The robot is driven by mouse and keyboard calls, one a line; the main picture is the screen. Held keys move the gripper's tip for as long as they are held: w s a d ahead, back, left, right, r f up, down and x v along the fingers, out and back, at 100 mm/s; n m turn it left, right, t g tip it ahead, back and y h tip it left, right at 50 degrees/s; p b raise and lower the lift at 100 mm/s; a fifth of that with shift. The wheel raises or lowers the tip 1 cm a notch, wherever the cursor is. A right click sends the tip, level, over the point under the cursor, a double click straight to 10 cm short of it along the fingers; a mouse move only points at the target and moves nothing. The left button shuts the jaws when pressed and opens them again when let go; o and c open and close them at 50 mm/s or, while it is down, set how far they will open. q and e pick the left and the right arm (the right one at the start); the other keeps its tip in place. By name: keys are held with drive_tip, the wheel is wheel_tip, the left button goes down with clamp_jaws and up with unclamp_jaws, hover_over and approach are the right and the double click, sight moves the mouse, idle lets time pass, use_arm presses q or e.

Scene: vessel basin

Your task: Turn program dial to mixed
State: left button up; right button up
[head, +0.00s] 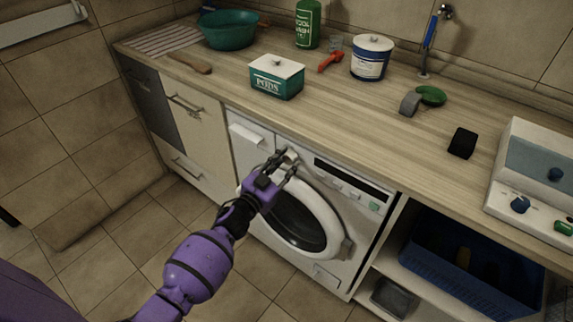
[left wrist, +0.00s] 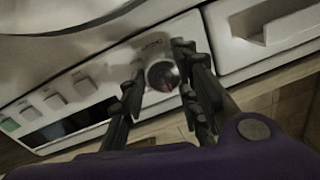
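The program dial (left wrist: 163,76) is a round metallic knob on the white washing machine's (head: 325,268) front panel. In the head view the dial (head: 290,157) is partly hidden by my left gripper (head: 285,163). In the left wrist view my left gripper (left wrist: 160,62) has its two dark fingers apart, one on each side of the dial. I cannot tell whether either finger touches it. The dial's pointer and the program marks around it are too dark and small to read. My right gripper is not in view.
The panel has a dark display (left wrist: 62,126) and several buttons (left wrist: 54,101). The detergent drawer (left wrist: 265,28) is beside the dial. The round door (head: 333,200) is below. Above, the countertop (head: 335,115) holds a pods box (head: 276,82) and other items. A blue basket (head: 470,265) sits right of the machine.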

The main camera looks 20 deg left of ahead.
use_arm(q)
drive_tip(key=shift+d+f, duration=0.1)
drive_tip(key=shift+d, duration=0.1)
drive_tip(key=c, duration=0.3)
drive_tip(key=shift+s+f+m, duration=0.1)
drive_tip(key=shift+m, duration=0.2)
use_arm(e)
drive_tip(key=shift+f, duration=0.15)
